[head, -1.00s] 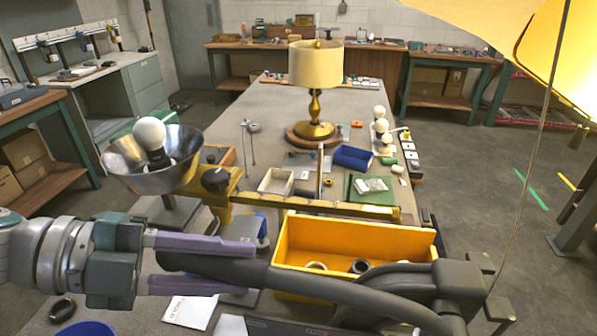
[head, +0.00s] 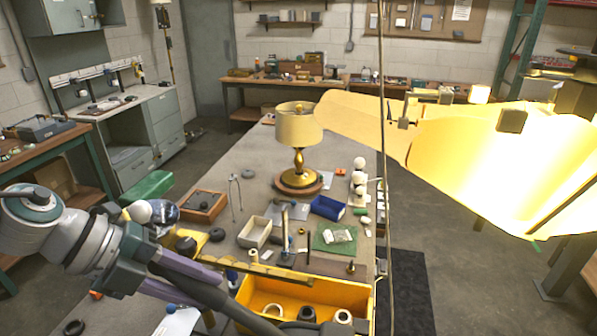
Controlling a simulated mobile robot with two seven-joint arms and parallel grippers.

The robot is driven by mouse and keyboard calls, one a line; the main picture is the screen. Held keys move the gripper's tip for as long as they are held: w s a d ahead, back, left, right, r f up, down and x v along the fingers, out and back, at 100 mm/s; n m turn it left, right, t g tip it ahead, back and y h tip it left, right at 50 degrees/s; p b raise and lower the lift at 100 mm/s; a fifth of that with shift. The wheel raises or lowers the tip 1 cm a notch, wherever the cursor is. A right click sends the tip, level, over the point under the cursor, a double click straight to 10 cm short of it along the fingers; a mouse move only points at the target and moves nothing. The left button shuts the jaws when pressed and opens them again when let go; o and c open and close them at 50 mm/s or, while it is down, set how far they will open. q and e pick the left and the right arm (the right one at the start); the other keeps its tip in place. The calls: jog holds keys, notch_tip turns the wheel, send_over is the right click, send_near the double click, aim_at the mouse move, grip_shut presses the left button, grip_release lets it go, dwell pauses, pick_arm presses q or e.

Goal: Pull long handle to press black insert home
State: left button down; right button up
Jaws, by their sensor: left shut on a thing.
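A long dark handle (head: 222,306) runs from the left gripper down towards the lower edge of the head view. My left gripper (head: 207,287), with purple fingers, is shut on this handle, one finger on each side of it. The handle's far end is out of view. I cannot pick out the black insert for certain. A black knob (head: 185,246) sits on the yellow arm just above the gripper. My right gripper is not in view.
A yellow bin (head: 365,296) with several rings stands right of the gripper. A large lit yellow shade (head: 480,160) fills the upper right.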

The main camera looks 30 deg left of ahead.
pick_arm(q)
jog(key=shift+w+d+r, duration=0.1)
jog(key=shift+d+r, duration=0.25)
jog(key=shift+d, duration=0.1)
jog(key=c, duration=0.5)
grip_release()
jog(key=shift+c, duration=0.2)
jog(key=shift+a+f, duration=0.1)
jog(key=shift+a, duration=0.2)
jog(key=b+v, duration=0.2)
jog(key=v, duration=0.7)
jog(key=shift+r, duration=0.35)
